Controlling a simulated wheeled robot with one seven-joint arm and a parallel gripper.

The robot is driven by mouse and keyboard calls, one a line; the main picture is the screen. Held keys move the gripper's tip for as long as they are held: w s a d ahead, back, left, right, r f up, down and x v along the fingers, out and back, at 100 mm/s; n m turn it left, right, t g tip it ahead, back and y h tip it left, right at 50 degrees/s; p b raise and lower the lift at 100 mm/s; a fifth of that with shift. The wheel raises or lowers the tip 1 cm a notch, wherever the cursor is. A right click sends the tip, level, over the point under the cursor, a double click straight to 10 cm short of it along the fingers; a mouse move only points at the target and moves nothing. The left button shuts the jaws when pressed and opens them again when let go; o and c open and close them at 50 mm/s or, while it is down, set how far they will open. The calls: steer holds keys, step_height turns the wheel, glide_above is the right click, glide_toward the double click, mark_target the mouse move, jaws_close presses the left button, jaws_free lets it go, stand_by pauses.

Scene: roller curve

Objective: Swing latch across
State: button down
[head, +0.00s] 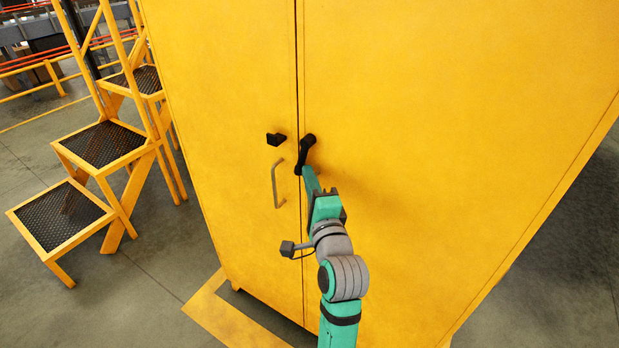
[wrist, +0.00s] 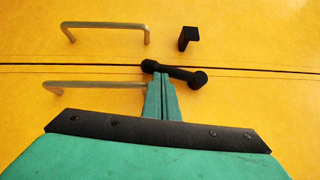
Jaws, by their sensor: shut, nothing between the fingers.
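The latch (head: 305,155) is a black bar on the right door of a yellow cabinet, its rounded upper end on that door. It hangs down, slightly tilted, with its lower end at the door seam. It also shows in the wrist view (wrist: 174,72). A black catch (head: 276,139) sticks out of the left door, apart from the latch; it shows in the wrist view too (wrist: 187,38). My teal gripper (head: 308,171) is shut and empty. In the wrist view its fingertips (wrist: 161,78) are at the bar's free end; whether they touch it I cannot tell.
The left door has a metal pull handle (head: 274,185) below the catch. A second handle (wrist: 95,86) shows on the right door in the wrist view, beside my fingers. A yellow step ladder (head: 105,145) stands left of the cabinet. Floor is open on the right.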

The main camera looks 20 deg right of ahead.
steer(key=s+f, duration=0.3)
steer(key=s, duration=1)
steer(key=w+r+m+t, duration=0.1)
steer(key=w+r, duration=0.2)
steer(key=w, duration=0.9)
steer(key=shift+w, duration=0.4)
